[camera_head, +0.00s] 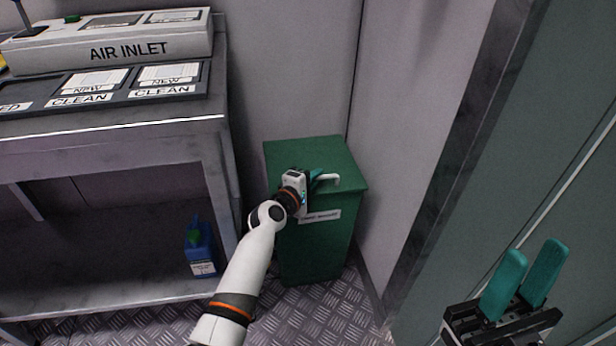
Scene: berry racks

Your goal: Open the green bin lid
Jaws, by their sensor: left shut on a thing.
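The green bin (325,248) stands on the floor in the corner, with its green lid (308,151) lying flat on top, closed. A pale handle (332,179) sits at the lid's front edge. A white label with small, unreadable print is on the bin's front. My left gripper (317,178) is at the handle and shut on it; its teal fingers are partly hidden by the wrist. My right gripper (526,280) is at the lower right, away from the bin, with its two teal fingers apart and nothing between them.
A grey metal bench (105,150) stands left of the bin, with an "AIR INLET" unit (125,45) and labelled trays on it. A blue bottle (200,250) is on its lower shelf. Walls are close behind and right of the bin. Patterned metal floor lies in front.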

